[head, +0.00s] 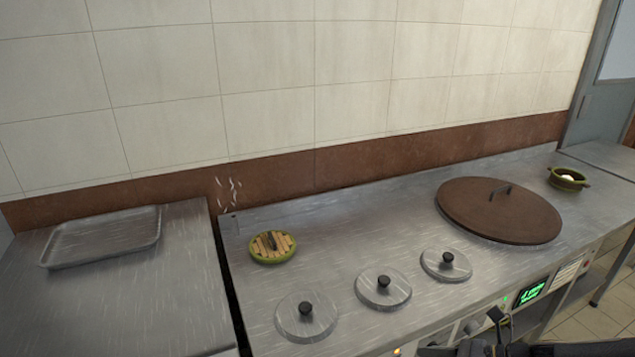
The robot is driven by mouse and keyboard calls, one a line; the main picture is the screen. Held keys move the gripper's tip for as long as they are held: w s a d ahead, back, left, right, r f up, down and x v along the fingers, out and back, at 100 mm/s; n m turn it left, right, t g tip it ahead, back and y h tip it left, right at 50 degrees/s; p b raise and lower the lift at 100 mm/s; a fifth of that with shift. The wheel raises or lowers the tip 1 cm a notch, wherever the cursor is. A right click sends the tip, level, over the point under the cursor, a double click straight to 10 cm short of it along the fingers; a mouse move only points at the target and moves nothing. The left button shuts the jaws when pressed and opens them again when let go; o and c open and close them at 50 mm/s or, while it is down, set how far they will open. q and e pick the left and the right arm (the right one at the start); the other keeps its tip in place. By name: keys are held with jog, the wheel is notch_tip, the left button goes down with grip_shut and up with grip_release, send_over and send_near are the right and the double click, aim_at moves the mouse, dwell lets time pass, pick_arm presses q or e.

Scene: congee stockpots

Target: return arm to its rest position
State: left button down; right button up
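My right gripper (485,338) is at the bottom edge, right of centre, low in front of the counter's control panel. It is dark, partly cut off by the frame, and its arm comes in from the lower right. I see nothing held in it, but its finger gap is not clear. My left gripper is not in view.
The steel counter holds three small knobbed lids (306,318), a large brown lid (498,208), a green-rimmed round item with a slatted top (272,248) and a green bowl (567,180). A metal tray (105,238) lies on the left counter. A lit green display (531,292) faces front.

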jog(key=s+r+n+h+p, duration=0.5)
jog(key=s+r+n+h, duration=0.4)
jog(key=n, duration=1.8)
jog(key=s+r, duration=0.5)
jog(key=s, duration=0.1)
jog(key=shift+s+a+r, duration=0.2)
jog(key=shift+s+a, duration=0.1)
jog(key=shift+a, duration=0.05)
